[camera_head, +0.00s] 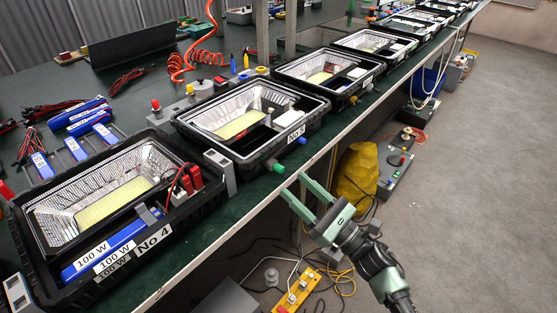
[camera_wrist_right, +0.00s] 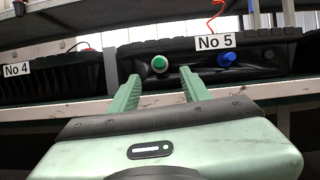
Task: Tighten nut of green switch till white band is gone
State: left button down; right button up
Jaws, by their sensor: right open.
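The green switch (camera_head: 278,168) sticks out of the front wall of the black housing labelled No 5 (camera_head: 257,166), near the bench's front edge. In the right wrist view the green switch (camera_wrist_right: 159,63) shows end-on, with a pale rim around its green cap; the nut and band are too small to make out clearly. My right gripper (camera_head: 293,184) is open and empty, its two green fingers pointing at the housing front. In the wrist view the fingertips (camera_wrist_right: 160,76) lie either side of the switch and a little below it, seemingly short of it. My left gripper is not in view.
A blue switch (camera_wrist_right: 227,58) sits right of the green one on the same wall. The No 4 housing (camera_head: 150,243) stands to the left, and more housings line the bench edge. Below are a yellow bag (camera_head: 357,172) and a yellow power strip (camera_head: 297,290).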

aim_at(280, 172)
jog(key=x, duration=0.6)
jog(key=shift+w+a+p, duration=0.1)
jog(key=shift+p, duration=0.2)
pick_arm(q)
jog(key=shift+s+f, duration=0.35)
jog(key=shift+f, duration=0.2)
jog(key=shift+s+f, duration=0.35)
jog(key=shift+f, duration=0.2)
pick_arm(e)
jog(key=shift+c, duration=0.2)
grip_shut()
